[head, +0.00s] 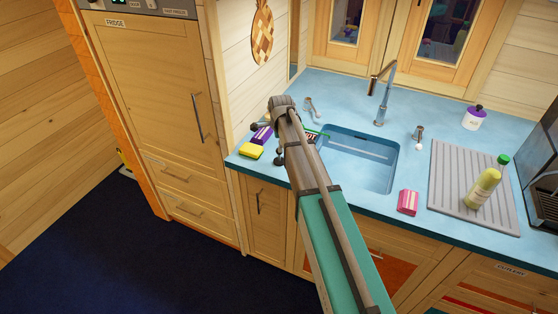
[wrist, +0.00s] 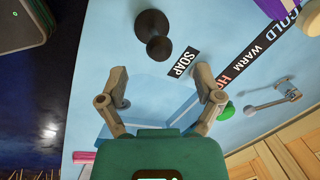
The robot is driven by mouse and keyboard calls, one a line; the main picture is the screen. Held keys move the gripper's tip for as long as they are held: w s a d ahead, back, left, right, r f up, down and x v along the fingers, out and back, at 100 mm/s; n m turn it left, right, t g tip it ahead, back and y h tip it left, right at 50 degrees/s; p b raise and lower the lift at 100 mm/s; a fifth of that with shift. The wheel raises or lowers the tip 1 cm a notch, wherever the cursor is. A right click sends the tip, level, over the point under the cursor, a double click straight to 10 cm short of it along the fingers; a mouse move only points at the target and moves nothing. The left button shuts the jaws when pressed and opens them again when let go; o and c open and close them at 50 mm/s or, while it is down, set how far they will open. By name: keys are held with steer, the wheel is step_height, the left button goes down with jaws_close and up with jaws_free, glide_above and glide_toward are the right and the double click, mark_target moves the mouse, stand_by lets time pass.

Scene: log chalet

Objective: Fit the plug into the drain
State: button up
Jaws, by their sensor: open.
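The plug (wrist: 152,27) looks like a dark, rounded knob on a wider head. In the wrist view it stands on the blue counter beyond my fingertips, near the SOAP label. In the head view a small dark shape (head: 279,157) left of the sink, partly behind my arm, may be the plug. My gripper (wrist: 158,86) is open and empty, its two fingers spread apart over the counter and sink edge. The plug is not between the fingers. The blue sink basin (head: 370,172) is right of my arm. The drain is hidden or too small to tell.
A yellow sponge (head: 251,151) and a purple item (head: 262,134) lie left of my arm. A tap (head: 383,95) stands behind the sink. A pink block (head: 408,202), a ribbed drainboard (head: 447,160) and a bottle (head: 482,188) are on the right.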

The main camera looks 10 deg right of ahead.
mark_target(279, 155)
steer(key=shift+f, duration=0.2)
stand_by(0.3)
steer(key=shift+w+f+b, duration=0.25)
steer(key=shift+f+b, duration=1)
steer(key=shift+b, duration=0.05)
steer(key=shift+w+f+b, duration=0.25)
steer(key=shift+f+b, duration=0.95)
steer(key=shift+b, duration=0.05)
jaws_close()
